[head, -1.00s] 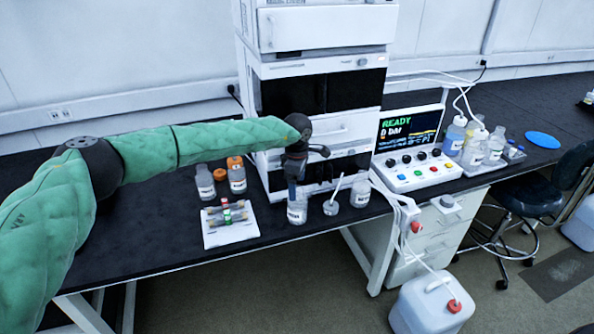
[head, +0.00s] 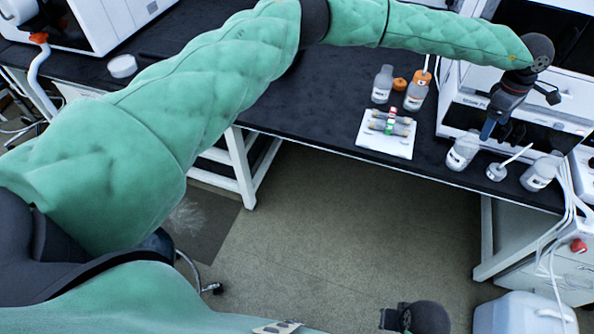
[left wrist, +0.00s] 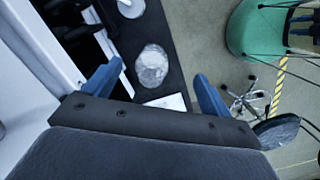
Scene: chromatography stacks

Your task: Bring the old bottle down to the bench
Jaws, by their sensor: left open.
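My left gripper (head: 490,130) is open and empty at the front of the instrument stack, just above and right of a clear, labelled bottle (head: 463,151) on the bench. In the left wrist view that bottle (left wrist: 152,65) shows between the spread blue fingers, apart from both. I cannot tell by looks which bottle is the old one. The top of the stack is out of view. My right gripper's fingers do not show.
A white tray (head: 372,145) with capped tubes lies left of the bottle. White tubing (head: 566,200) hangs at the right edge.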

